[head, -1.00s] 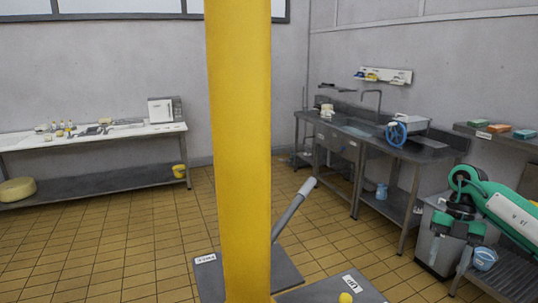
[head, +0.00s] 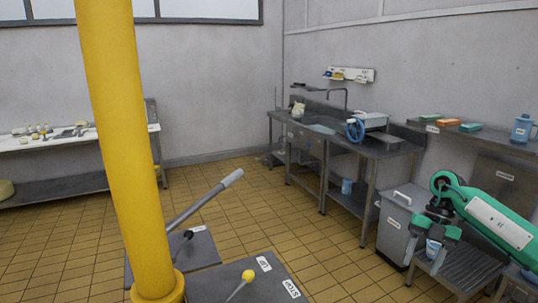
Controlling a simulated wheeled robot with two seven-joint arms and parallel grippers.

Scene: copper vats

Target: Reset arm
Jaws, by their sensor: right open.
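My right gripper (head: 436,240) is at the end of the green arm that comes in from the right edge. It is open and empty, with its fingers pointing down. It shows in front of the grey bin and the slatted steel stand, apart from the steel sink table as far as I can tell. My left gripper is not in view.
A yellow column (head: 117,150) rises at left. Near its foot are a long grey lever (head: 200,203), dark labelled plates and a yellow-knobbed lever (head: 246,278). A steel sink table (head: 375,147) and lidded bin (head: 393,236) stand right. The tiled floor (head: 300,235) between is clear.

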